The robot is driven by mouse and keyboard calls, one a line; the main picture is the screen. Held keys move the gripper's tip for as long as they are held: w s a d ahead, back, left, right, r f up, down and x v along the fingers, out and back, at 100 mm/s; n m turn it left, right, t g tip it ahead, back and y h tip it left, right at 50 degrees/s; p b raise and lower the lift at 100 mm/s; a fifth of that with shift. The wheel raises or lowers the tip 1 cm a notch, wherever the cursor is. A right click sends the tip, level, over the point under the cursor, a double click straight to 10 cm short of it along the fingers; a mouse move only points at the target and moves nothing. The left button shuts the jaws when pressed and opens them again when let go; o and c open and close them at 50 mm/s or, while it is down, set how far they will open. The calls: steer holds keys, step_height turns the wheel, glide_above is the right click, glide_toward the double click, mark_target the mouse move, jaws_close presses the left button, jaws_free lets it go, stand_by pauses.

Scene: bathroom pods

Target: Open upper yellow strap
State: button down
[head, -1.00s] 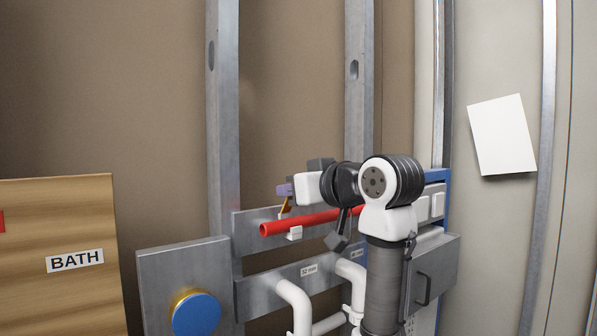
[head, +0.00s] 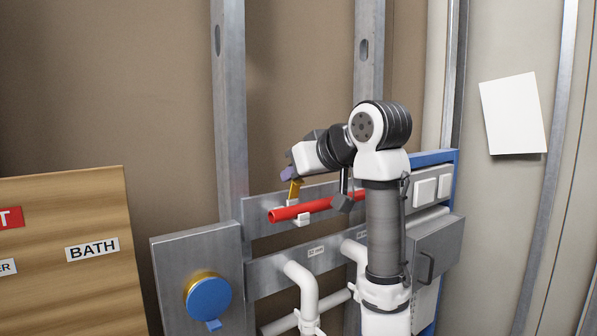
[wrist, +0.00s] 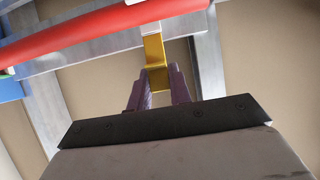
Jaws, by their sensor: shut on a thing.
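The upper yellow strap (head: 295,189) stands up above the red pipe (head: 292,212), near its left end. My gripper (head: 289,175) is above the pipe with its purple fingers at the strap's upper end. In the wrist view, the fingers (wrist: 157,88) are shut on the yellow strap (wrist: 154,55), which runs away from them to the metal rail beside the red pipe (wrist: 90,32). The strap's far end and its hinge are too small to make out clearly.
A white clip (head: 303,220) sits under the pipe. A grey box with a blue round cap (head: 209,299) is at lower left, beside a wooden BATH panel (head: 60,250). White pipes (head: 303,285) run below. Free room lies above the rail.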

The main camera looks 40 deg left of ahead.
steer(key=c, duration=1.3)
jaws_free()
steer(key=b+v, duration=0.4)
steer(key=v, duration=1)
steer(key=shift+a+r, duration=0.1)
